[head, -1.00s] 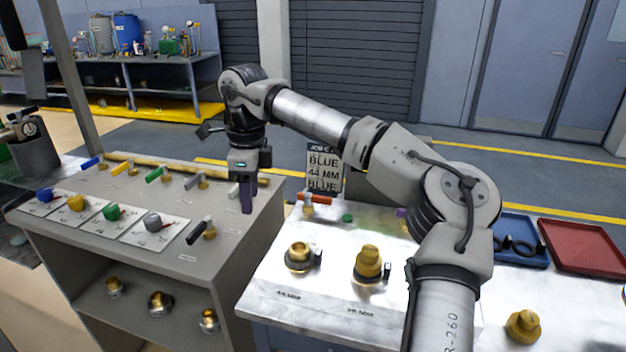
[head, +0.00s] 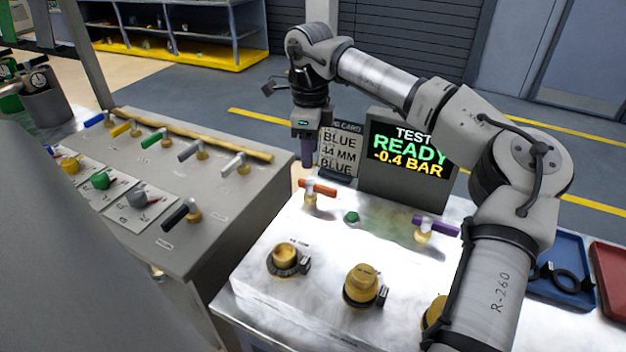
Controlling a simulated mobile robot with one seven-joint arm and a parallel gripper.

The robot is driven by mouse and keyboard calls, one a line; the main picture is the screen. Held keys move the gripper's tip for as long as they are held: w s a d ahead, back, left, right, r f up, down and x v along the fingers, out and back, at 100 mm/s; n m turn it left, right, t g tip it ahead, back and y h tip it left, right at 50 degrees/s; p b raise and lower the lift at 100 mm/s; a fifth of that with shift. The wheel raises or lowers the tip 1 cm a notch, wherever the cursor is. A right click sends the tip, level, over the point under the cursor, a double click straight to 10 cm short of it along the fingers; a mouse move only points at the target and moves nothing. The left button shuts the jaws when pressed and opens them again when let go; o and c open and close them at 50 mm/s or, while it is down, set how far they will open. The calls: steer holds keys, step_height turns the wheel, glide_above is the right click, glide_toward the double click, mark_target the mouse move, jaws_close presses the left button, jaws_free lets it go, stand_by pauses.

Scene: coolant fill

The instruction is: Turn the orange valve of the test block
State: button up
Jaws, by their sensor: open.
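The orange valve (head: 318,187) stands at the back left of the bright metal test block (head: 235,285). It has an orange bar handle on a brass body, and the handle lies roughly left to right. My gripper (head: 307,163) points down, just above and slightly behind or left of the handle in the picture. Its fingers are seen edge-on, so the gap does not show; it looks empty. A small space shows between the fingertips and the handle; I cannot judge the depth.
Brass fittings (head: 361,285) stand in front. Behind are a card (head: 340,150) and a screen (head: 405,157) reading "TEST READY -0.4 BAR". A grey bench (head: 215,215) with several valves stands left.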

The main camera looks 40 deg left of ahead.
mark_target(311, 182)
step_height(311, 182, down, 10)
steer(key=shift+w+p, duration=0.1)
steer(key=shift+p, duration=0.95)
steer(key=shift+c, duration=0.3)
jaws_close()
